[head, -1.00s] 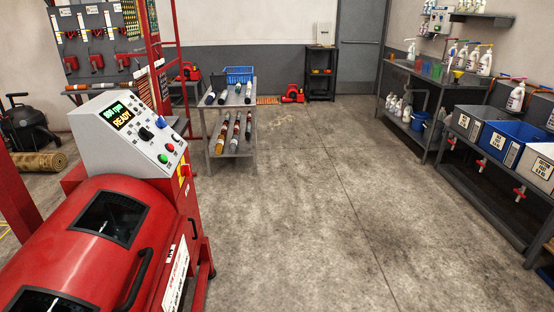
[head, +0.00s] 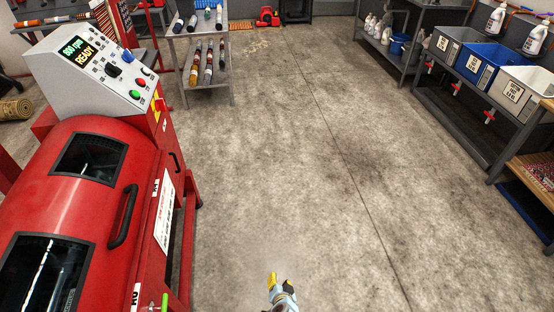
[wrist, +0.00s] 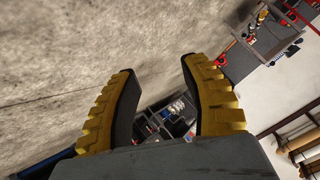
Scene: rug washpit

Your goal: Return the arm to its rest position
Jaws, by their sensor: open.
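My gripper (head: 276,282) shows at the bottom edge of the head view, over bare floor to the right of the red machine. Only its yellow tip and a bit of the wrist are in that view; the rest of the arm is out of frame. In the wrist view my gripper (wrist: 158,95) has its two yellow, black-padded fingers spread apart. Nothing is between them, and only distant shelving and floor show through the gap.
A red machine (head: 85,195) with a grey control panel (head: 92,70) stands close on the left. A bench with grey, blue and white bins (head: 490,65) stands on the right. A rack of rolls (head: 208,60) stands behind the machine. The concrete floor (head: 300,160) between is clear.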

